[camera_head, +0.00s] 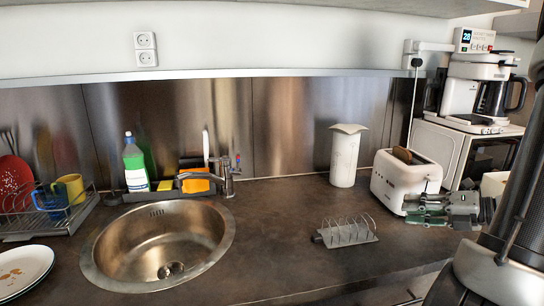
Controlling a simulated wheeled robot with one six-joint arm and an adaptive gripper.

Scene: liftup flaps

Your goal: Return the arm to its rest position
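My gripper (408,208) is at the right, in front of the white toaster (390,185). Its fingers point left and overlap the toaster's lower right side in the picture. Whether they touch the toaster, and whether they are open or shut, I cannot tell. My arm (500,240) comes in from the right edge and covers part of the lower right corner. A brown slice of bread (403,155) sticks up from the toaster's slot.
A wire toast rack (347,233) stands empty left of my gripper. A white canister (345,160) stands behind it. A coffee machine (480,85) sits on a white microwave (437,145) at the back right. The sink (110,245) is at the left.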

